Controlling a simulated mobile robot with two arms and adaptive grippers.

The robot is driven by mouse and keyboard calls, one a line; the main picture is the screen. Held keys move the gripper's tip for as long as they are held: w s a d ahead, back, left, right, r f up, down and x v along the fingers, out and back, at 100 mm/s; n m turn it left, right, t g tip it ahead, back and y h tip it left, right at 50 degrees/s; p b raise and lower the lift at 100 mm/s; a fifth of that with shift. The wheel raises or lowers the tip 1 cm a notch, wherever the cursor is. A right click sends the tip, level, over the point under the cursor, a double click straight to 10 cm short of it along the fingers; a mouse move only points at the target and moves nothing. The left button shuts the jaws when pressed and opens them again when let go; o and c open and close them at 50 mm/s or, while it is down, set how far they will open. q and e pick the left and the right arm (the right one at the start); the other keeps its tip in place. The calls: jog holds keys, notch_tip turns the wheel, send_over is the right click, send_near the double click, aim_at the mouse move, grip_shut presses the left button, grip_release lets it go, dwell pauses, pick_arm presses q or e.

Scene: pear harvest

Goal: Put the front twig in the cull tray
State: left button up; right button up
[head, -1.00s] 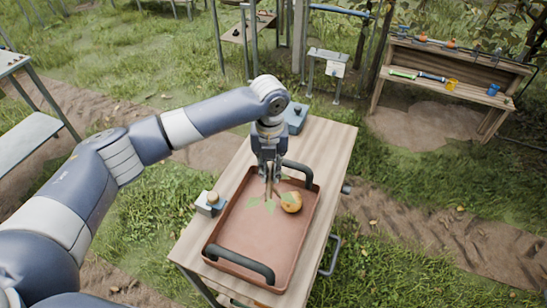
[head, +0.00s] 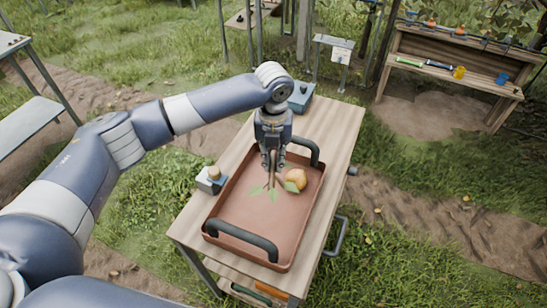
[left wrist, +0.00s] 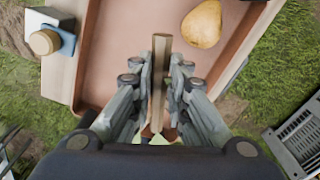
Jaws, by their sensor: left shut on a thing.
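My left gripper (head: 272,164) is shut on a brown twig (left wrist: 160,78) with green leaves (head: 272,194). The gripper points down over the reddish-brown tray (head: 232,212), which has two dark handles and stands on a wooden table. The twig hangs within the tray's outline; I cannot tell whether it touches the floor of the tray. A yellow-brown pear (head: 296,190) lies in the tray just right of the gripper. My right gripper is not in view.
The wooden table (head: 325,135) has a small box with a round knob (head: 211,179) left of the tray and a blue-grey box (head: 301,97) behind it. A wooden bench (head: 455,75) with tools and cups stands at the far right. Grass surrounds the table.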

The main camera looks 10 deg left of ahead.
aim_at(274, 162)
pick_arm(q)
jog(key=o, duration=0.9)
jog(key=shift+r, duration=0.15)
notch_tip(274, 162, up, 12)
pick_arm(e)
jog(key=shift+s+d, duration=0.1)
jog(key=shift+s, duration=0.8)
